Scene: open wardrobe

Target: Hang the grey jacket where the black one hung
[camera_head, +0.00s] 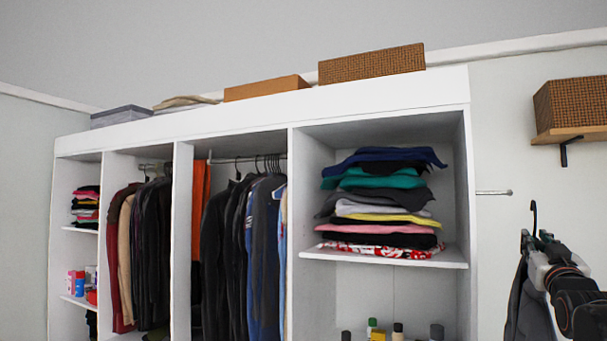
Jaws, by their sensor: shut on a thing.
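My gripper (537,245) is at the lower right, in front of the wall and right of the wardrobe. It is shut on a hanger, whose dark hook (533,217) sticks up above the fingers. A grey jacket (525,305) hangs below it, cut off by the bottom edge and partly hidden by my arm. The white wardrobe (385,95) stands open at left and centre. Dark jackets (212,255) hang with blue and grey clothes from a rail (222,161) in its middle section. I cannot tell which place the black jacket hung in.
A short metal rod (494,192) juts out right of the wardrobe. Folded clothes (380,200) fill a shelf on the wardrobe's right. More clothes (150,245) hang in the section left of the middle. A wicker box (570,104) sits on a wall shelf at upper right.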

